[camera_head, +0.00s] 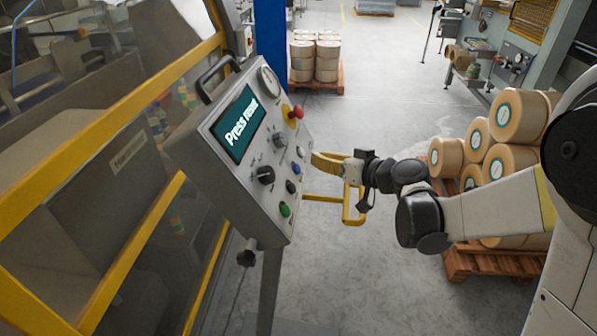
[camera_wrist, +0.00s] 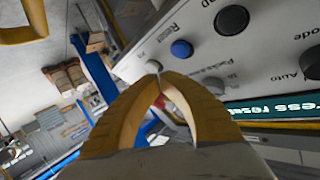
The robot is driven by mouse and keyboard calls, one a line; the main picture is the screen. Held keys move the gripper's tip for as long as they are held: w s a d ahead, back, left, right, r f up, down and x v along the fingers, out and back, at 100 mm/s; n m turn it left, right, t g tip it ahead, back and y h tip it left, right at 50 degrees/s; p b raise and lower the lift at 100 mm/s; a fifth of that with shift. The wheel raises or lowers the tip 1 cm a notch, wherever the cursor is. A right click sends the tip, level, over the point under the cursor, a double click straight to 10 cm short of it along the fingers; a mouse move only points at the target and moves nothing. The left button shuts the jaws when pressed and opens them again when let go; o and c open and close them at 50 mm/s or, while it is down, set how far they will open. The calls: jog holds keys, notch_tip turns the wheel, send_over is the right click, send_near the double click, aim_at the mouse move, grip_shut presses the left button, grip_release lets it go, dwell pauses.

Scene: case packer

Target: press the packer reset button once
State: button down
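The packer control panel (camera_head: 222,150) is a grey tilted box with a lit display (camera_head: 240,124) reading "Press reset". It carries a blue button (camera_head: 291,186), a green button (camera_head: 284,210) and a red mushroom button (camera_head: 296,112). My gripper (camera_head: 314,157) is at the panel's right edge, with its yellow fingers pointing at the button column. In the wrist view the fingertips (camera_wrist: 160,79) are together and empty, close to a pale button (camera_wrist: 153,66). The blue button (camera_wrist: 181,48) is just beyond them. Labels are only partly readable; contact cannot be told.
A yellow guard frame (camera_head: 150,225) stands left of the panel. A yellow bar (camera_head: 352,205) sticks out below my gripper. Pallets of rolls stand at the right (camera_head: 515,115) and back (camera_head: 326,62). The grey floor between them is clear.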

aim_at(297, 161)
jog(key=shift+a+f+b, duration=0.25)
jog(key=shift+a+f, duration=0.1)
jog(key=shift+a, duration=0.25)
jog(key=shift+a+f+b, duration=0.25)
jog(key=shift+a+f, duration=0.05)
jog(key=shift+a, duration=0.25)
jog(key=shift+f, duration=0.1)
dwell(0.6)
jog(key=shift+w+a+f+b, duration=0.1)
jog(key=shift+a+b, duration=0.2)
jog(key=shift+a, duration=0.05)
jog(key=shift+a+f+b, duration=0.2)
jog(key=shift+a+b, duration=0.1)
jog(key=shift+a, duration=0.05)
dwell(0.5)
jog(key=shift+d, duration=0.1)
jog(key=shift+d+r, duration=0.4)
jog(key=shift+d, duration=0.2)
dwell(0.3)
jog(key=d, duration=0.1)
jog(key=d+r+p, duration=0.1)
jog(key=d, duration=0.1)
jog(key=d+r+p, duration=0.1)
jog(key=shift+s+d+r, duration=0.2)
jog(key=shift+s+r, duration=0.05)
